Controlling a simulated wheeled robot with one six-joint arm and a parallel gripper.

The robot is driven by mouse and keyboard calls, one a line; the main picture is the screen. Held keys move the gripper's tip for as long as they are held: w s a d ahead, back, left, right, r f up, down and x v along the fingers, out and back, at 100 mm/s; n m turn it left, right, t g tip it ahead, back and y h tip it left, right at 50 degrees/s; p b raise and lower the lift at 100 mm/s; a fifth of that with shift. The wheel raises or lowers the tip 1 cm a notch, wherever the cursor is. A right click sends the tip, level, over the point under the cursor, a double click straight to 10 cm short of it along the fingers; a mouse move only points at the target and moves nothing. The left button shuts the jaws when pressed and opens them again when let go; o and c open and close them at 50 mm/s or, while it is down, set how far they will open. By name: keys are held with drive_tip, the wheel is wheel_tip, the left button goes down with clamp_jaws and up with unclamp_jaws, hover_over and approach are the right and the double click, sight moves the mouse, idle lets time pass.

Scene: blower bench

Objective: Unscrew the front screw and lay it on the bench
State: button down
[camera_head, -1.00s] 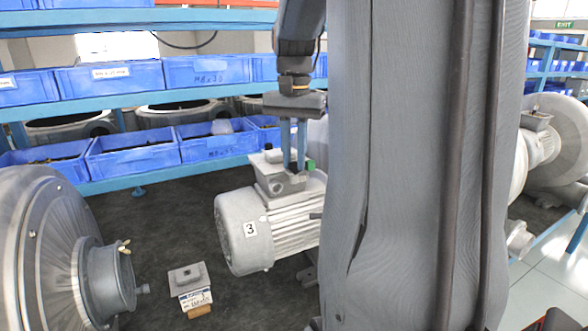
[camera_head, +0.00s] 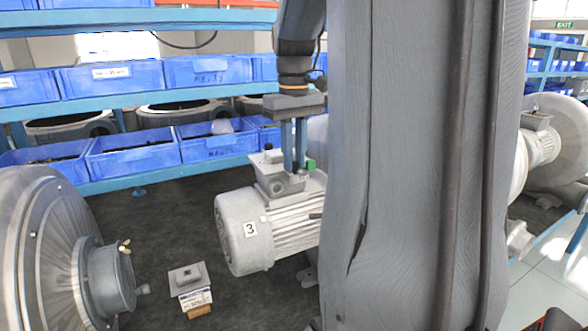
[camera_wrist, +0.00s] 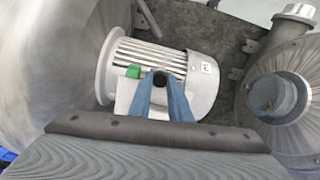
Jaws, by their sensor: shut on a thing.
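The grey motor (camera_head: 245,235) with the "3" label lies on the dark bench (camera_head: 150,225), its terminal box (camera_head: 277,188) on top. My gripper (camera_head: 294,168) points straight down over the terminal box. Its two blue fingers are shut on a small dark round piece, seen in the wrist view as a dark screw head (camera_wrist: 160,80) between the fingertips. Whether the screw is still in the box cannot be told. A green part (camera_head: 311,164) sits on the box beside the fingers and also shows in the wrist view (camera_wrist: 133,72).
A large blower housing (camera_head: 45,250) stands at the left. A small grey box with a label (camera_head: 187,275) lies on the bench in front of the motor. Blue bins (camera_head: 135,155) line the rack behind.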

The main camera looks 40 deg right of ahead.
drive_tip(key=c, duration=1.9)
unclamp_jaws()
drive_tip(key=shift+s, duration=0.1)
drive_tip(key=m, duration=2.5)
